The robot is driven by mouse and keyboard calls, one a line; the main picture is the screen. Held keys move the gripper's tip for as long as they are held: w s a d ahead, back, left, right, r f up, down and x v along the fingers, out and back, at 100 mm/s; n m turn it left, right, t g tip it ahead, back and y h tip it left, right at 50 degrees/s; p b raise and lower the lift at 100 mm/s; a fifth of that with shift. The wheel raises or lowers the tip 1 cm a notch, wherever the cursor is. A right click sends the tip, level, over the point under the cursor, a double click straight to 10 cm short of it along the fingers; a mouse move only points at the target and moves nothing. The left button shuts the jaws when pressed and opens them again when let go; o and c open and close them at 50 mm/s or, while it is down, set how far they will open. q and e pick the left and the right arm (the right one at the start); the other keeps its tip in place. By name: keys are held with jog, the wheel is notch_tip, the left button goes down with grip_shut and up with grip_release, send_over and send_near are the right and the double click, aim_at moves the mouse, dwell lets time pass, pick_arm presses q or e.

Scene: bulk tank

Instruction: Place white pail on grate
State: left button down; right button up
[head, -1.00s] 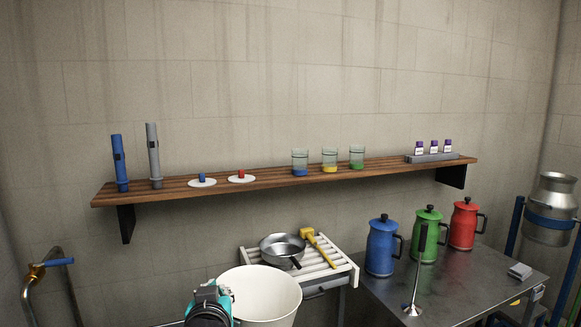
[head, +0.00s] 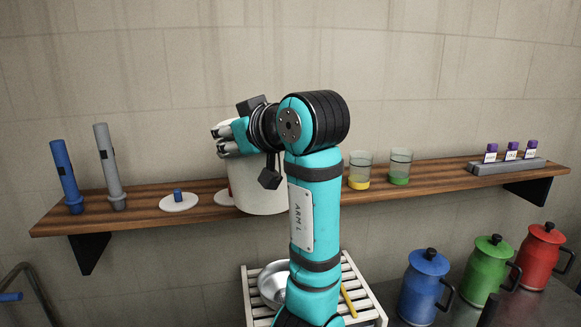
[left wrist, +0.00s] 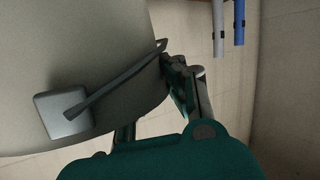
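The white pail (head: 262,198) is raised in front of the wall shelf, partly hidden by my left arm. My left gripper (head: 222,140) is at the pail's upper left side and appears shut on it. In the left wrist view the pail (left wrist: 60,50) fills the left side, with a handle bar and square lug on its wall, and the gripper fingers (left wrist: 188,92) are at its edge. The white slatted grate (head: 368,298) is below, partly hidden by my arm. A metal pan (head: 270,284) and a yellow mallet (head: 348,300) lie on it. My right gripper is not in view.
The wooden shelf (head: 440,178) behind the pail carries blue and grey tubes, white discs, beakers and a vial rack (head: 505,166). Blue (head: 425,288), green (head: 487,268) and red (head: 540,256) jugs stand right of the grate.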

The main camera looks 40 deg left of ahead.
pick_arm(q)
jog(key=w+a+f+p, duration=0.2)
jog(key=w+a+p, duration=0.2)
jog(key=w, duration=0.2)
jog(key=w+a+f+p, duration=0.2)
jog(key=w+a+p, duration=0.1)
jog(key=w, duration=0.3)
jog(key=shift+w+a+f+p, duration=0.15)
jog(key=shift+a+f+p, duration=0.2)
jog(key=shift+f, duration=0.05)
jog(key=c, duration=1.6)
grip_release()
jog(key=shift+o, duration=0.6)
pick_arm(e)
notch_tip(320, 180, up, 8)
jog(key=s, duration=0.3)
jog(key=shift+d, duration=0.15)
